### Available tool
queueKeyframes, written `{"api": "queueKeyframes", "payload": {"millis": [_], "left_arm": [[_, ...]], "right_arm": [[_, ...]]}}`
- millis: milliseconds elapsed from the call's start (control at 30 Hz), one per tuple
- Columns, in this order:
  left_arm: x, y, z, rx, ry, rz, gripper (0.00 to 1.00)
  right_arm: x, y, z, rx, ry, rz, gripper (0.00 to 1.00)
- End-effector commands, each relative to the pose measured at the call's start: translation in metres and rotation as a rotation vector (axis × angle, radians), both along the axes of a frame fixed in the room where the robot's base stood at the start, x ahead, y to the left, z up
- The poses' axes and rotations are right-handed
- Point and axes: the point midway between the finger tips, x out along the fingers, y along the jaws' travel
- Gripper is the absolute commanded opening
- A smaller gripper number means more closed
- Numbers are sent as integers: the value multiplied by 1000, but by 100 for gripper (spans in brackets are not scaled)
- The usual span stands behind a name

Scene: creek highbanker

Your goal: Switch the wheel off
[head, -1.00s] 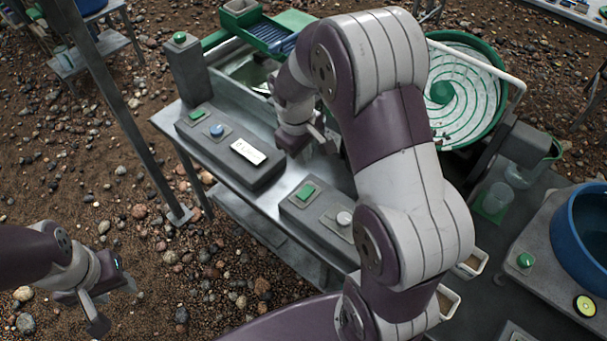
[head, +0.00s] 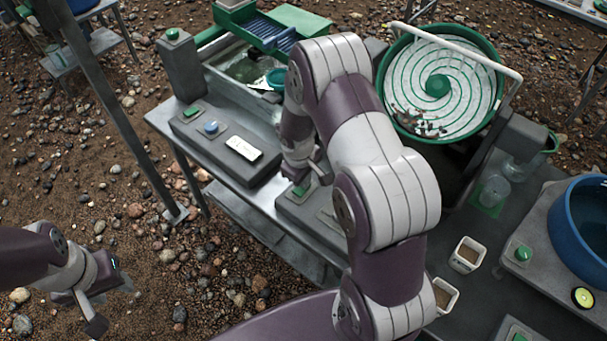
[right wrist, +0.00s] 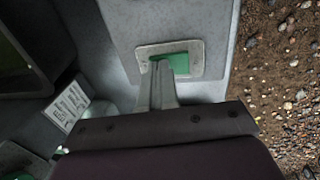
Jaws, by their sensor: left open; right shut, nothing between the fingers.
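The spiral wheel (head: 437,85), white with a green rim and hub, stands tilted at the back right, with dark gravel low inside it. The grey control box (head: 318,232) at the table's front edge carries a green rocker switch (head: 301,188); its round knob is mostly hidden by my right arm. My right gripper (head: 318,178) is shut and empty, right at this switch. In the right wrist view the shut fingers (right wrist: 163,80) overlap the lower left of the green switch (right wrist: 180,62); I cannot tell whether they touch. My left gripper (head: 100,305) is open and empty, low at the left.
A longer grey box (head: 215,160) to the left has a green switch, a blue knob and a white label. A grey post with a green button (head: 173,36) stands behind it. White cups (head: 467,254) and a blue tub (head: 590,235) are at the right. Pebbled ground lies in front.

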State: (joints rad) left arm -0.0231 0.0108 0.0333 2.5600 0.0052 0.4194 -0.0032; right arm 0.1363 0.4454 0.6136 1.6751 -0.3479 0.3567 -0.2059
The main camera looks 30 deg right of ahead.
Motion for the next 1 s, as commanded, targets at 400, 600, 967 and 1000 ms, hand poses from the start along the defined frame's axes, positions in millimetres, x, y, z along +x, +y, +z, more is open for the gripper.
{"api": "queueKeyframes", "payload": {"millis": [400, 600, 967, 1000], "left_arm": [[0, 0, -1, 0, 0, 0, 43], [0, 0, -2, 0, 0, 0, 43], [0, 0, -2, 0, 0, 0, 43], [0, 0, -2, 0, 0, 0, 43]], "right_arm": [[1, -2, -4, 0, 1, 0, 0], [-1, 1, -4, 0, 2, 1, 0], [-6, 13, -2, 0, 2, -1, 0], [-6, 13, -2, 0, 2, -1, 0]]}}
